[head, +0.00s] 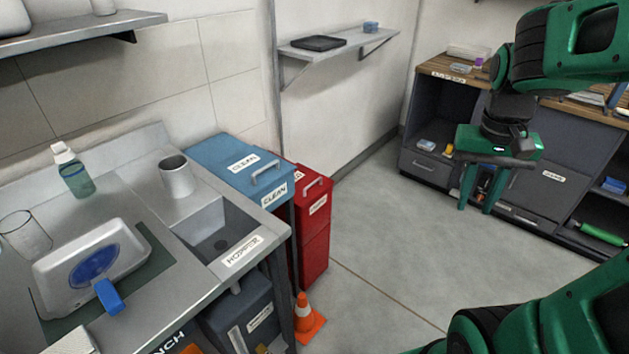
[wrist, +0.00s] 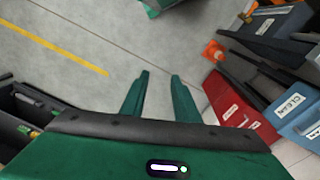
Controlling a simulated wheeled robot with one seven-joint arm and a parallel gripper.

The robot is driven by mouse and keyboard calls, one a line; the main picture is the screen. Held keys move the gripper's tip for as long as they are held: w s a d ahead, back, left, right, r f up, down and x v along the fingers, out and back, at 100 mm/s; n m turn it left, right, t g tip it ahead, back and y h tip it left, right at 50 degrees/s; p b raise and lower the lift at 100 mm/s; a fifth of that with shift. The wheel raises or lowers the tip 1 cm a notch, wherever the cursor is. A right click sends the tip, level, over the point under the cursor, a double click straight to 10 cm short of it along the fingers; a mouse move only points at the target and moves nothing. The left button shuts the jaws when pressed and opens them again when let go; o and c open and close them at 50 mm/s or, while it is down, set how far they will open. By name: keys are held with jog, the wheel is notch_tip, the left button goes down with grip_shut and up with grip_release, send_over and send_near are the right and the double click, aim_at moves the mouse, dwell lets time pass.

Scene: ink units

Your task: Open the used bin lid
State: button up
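A red bin (head: 314,225) stands just right of the blue bin marked CLEAN. Its red lid (head: 318,188) has a pale bar handle and looks shut. The label on its front is too small to read surely. Part of its left side is hidden by the blue bin and the counter. The red bin also shows at the right of the wrist view (wrist: 231,104). My gripper (head: 478,208) hangs in the air over the floor at the right, well apart from the bin. Its two fingers are apart, with nothing between them in the wrist view (wrist: 160,75).
The blue bin (head: 240,172) with its own handle adjoins the red bin. An orange cone (head: 307,318) stands on the floor before them. A wall shelf (head: 352,42) juts out above and behind. A dark cabinet (head: 435,110) is at the right. The floor between is clear.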

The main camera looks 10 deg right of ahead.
jog(key=w, duration=1.3)
jog(key=m+t+y, duration=0.2)
jog(key=m, duration=0.2)
send_over(313, 183)
jog(key=s+d, duration=0.1)
jog(key=s, duration=0.1)
notch_tip(313, 183, down, 23)
jog(key=f, duration=0.3)
jog(key=w+f, duration=0.1)
jog(key=f, duration=0.2)
jog(key=a+f, duration=0.1)
jog(key=f, duration=0.2)
jog(key=shift+w+f, duration=0.15)
jog(key=shift+w, duration=0.25)
grip_shut()
